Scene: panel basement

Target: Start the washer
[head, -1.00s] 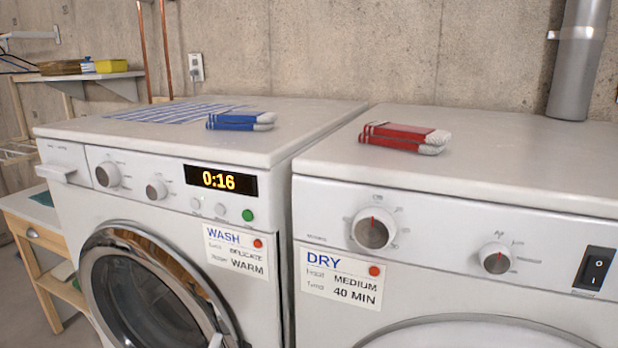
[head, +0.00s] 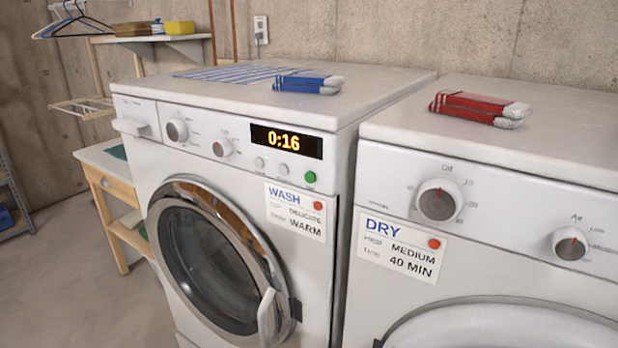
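The white washer (head: 250,108) stands left of the dryer, with its round glass door (head: 205,255) closed. Its display (head: 286,141) reads 0:16 in orange. Two knobs, the left one (head: 177,130) and the right one (head: 222,147), sit left of the display. Below the display are two small grey buttons and a green button (head: 310,177). A WASH card (head: 296,212) reads DELICATE and WARM and has a red dot. Neither of my grippers is in view.
The white dryer (head: 480,165) stands at right with a DRY card (head: 400,248). Blue folded cloth (head: 300,84) lies on the washer and red folded cloth (head: 475,106) on the dryer. A wooden side table (head: 110,195) stands left; floor is clear at lower left.

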